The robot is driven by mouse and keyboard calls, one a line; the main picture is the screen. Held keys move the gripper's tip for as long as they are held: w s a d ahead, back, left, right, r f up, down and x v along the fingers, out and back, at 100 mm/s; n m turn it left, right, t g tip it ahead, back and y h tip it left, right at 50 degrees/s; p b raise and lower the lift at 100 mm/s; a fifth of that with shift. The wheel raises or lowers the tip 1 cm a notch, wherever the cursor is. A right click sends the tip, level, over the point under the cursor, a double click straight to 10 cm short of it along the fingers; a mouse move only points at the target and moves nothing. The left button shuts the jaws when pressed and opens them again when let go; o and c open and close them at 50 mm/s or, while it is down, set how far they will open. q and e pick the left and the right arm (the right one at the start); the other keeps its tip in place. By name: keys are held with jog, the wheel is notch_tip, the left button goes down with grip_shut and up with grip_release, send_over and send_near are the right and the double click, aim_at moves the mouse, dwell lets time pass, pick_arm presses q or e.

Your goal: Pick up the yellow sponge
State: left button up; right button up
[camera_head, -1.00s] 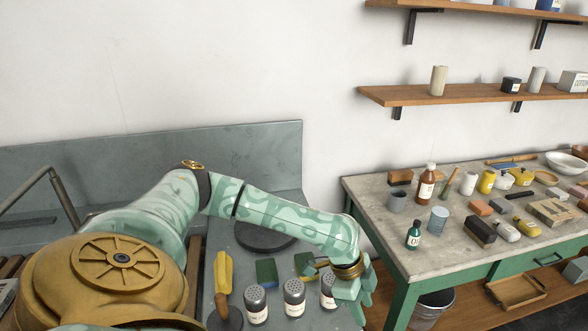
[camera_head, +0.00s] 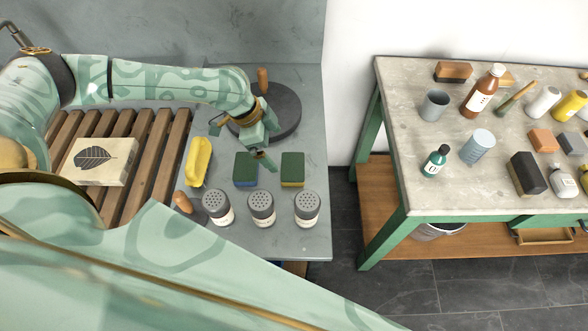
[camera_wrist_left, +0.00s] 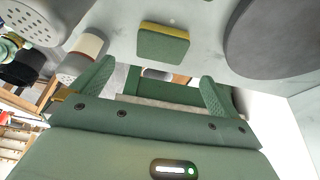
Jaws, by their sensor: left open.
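A sponge with a green top and a yellow body (camera_head: 292,180) lies on the grey bench, to the right of a similar sponge with a green top and a blue body (camera_head: 245,183). My left gripper (camera_head: 264,157) is open and empty above the bench, a little up and left of the yellow-bodied sponge. In the left wrist view, the yellow-edged sponge (camera_wrist_left: 163,46) appears beyond the gap between my two spread fingers (camera_wrist_left: 157,80), apart from them. My right gripper is not in view.
Several shakers with perforated grey lids (camera_head: 261,206) stand in front of the sponges. A lumpy yellow object (camera_head: 199,161) lies to their left. A round dark slab (camera_head: 285,112) lies behind. The bench ends just right of the sponges; a cluttered table (camera_head: 400,170) stands beyond a gap.

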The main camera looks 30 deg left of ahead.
pick_arm(q)
jog(key=b, duration=0.1)
send_over(290, 166)
jog(key=s+a, duration=0.2)
jog(key=f, duration=0.4)
jog(key=shift+w+f, duration=0.25)
jog(key=shift+f, duration=0.15)
jog(key=x, duration=0.1)
jog(key=b+x, duration=0.1)
jog(key=x, duration=0.3)
jog(key=shift+w+a+f+b, duration=0.1)
jog(key=shift+w+f+b, duration=0.05)
jog(key=shift+w+b, duration=0.15)
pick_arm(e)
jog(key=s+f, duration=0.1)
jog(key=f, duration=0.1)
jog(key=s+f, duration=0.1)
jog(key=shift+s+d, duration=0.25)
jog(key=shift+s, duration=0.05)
pick_arm(q)
jog(key=c, duration=0.8)
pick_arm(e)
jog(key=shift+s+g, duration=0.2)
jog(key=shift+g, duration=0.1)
